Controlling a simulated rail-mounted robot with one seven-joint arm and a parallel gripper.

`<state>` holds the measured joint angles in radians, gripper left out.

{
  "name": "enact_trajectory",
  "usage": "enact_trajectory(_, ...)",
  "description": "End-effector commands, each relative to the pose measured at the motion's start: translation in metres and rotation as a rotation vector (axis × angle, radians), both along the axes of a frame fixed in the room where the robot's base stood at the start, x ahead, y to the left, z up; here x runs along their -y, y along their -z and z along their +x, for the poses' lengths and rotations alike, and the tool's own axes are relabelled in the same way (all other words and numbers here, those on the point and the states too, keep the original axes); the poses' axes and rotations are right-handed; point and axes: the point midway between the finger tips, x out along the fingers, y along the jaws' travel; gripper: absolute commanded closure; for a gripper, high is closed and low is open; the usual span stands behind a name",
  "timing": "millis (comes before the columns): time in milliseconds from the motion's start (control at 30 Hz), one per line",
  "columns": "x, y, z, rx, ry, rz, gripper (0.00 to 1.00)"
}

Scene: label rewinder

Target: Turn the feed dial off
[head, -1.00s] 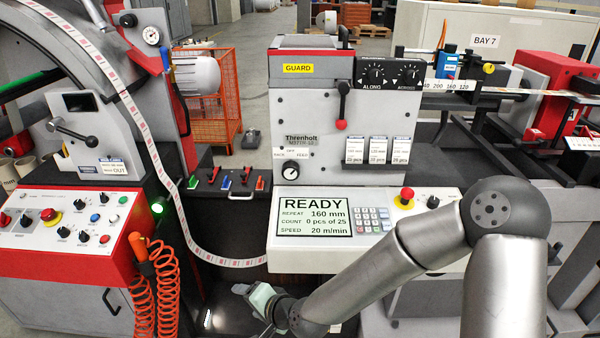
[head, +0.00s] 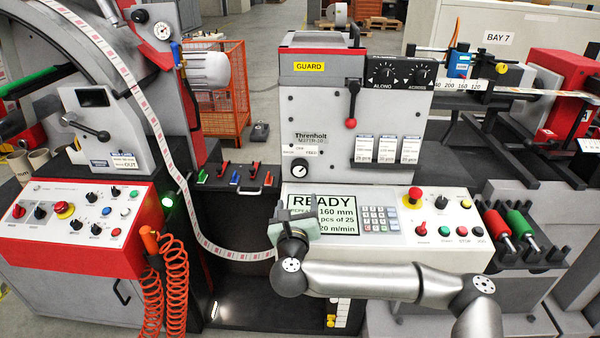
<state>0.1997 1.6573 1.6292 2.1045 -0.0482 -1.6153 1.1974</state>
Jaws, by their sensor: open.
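The feed dial (head: 300,168) is a small black knob in a white surround on the lower left of the grey machine front, with small labels around it. Its pointer is too small to read. My gripper (head: 293,222) is below the dial, in front of the left part of the READY display (head: 335,214), and apart from the dial. It is open and appears empty; its fingers are partly hidden by the wrist.
A black lever with a red knob (head: 351,122) hangs right of and above the dial. The paper web (head: 200,235) curves down at the left. A red emergency button (head: 415,194) sits right of the keypad.

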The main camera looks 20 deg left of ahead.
Motion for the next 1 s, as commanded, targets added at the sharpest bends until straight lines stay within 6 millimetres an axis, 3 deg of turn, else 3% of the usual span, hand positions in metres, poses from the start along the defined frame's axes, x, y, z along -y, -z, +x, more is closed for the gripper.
enact_trajectory(500, -0.032, -0.001, 0.106, 0.000, 0.001, -0.004, 0.32)
enact_trajectory(700, -0.039, -0.001, 0.128, 0.001, 0.000, -0.003, 0.32)
enact_trajectory(1000, -0.040, 0.000, 0.135, 0.003, -0.002, -0.003, 0.32)
